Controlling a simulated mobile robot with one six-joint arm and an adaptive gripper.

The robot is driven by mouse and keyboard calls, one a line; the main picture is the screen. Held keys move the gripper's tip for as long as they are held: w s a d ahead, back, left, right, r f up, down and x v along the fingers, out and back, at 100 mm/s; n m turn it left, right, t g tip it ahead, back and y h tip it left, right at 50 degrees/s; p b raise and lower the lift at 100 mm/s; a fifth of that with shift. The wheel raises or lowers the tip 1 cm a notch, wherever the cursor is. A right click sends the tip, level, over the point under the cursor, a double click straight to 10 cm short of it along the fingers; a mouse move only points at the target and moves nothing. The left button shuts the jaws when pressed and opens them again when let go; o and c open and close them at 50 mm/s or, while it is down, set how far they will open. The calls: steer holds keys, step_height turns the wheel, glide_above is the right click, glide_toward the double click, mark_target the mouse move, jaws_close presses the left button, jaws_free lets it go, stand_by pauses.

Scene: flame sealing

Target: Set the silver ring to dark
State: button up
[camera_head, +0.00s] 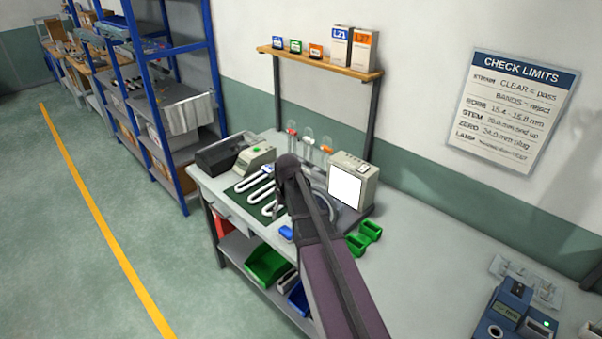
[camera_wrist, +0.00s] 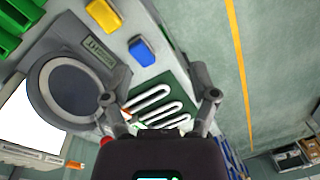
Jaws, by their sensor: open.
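In the wrist view the silver ring (camera_wrist: 42,72) is a grey rim around a dark round disc (camera_wrist: 82,92). It lies left of my gripper, beside a lit white screen (camera_wrist: 18,112). A small label plate (camera_wrist: 99,49) is next to the ring; its text is too small to read. My gripper (camera_wrist: 160,97) is open and empty, with its left finger near the ring's right side; contact cannot be told. In the head view the lit screen (camera_head: 345,187) is on a beige box (camera_head: 368,186), and my arm hides most of the ring and my gripper.
White bent tubes lie on a green mat (camera_wrist: 178,87) between and beyond my fingers. A blue block (camera_wrist: 141,50), a yellow block (camera_wrist: 104,18) and green holders (camera_head: 370,231) are close by. A balance-like device (camera_head: 255,160) stands at left.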

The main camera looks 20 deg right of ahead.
steer(key=w+d+r+p, duration=0.4)
steer(key=w+d+r, duration=0.1)
steer(key=w+d, duration=0.3)
steer(key=w+d+r+m+y+p, duration=0.1)
steer(key=w+d+r+p, duration=0.3)
steer(key=w+d, duration=0.3)
steer(key=shift+w+d+r+p, duration=0.4)
steer(key=shift+w+r, duration=0.3)
steer(key=shift+w, duration=0.4)
steer(key=shift+f, duration=0.2)
steer(key=a+f+b, duration=0.1)
steer(key=f+b, duration=0.7)
steer(key=b, duration=0.1)
steer(key=a+f+b, duration=0.1)
steer(key=f+b, duration=0.3)
steer(key=f, duration=0.1)
steer(key=shift+w+a+f+b, duration=0.1)
steer(key=shift+w+a+b, duration=0.15)
steer(key=shift+a+b, duration=0.05)
jaws_close()
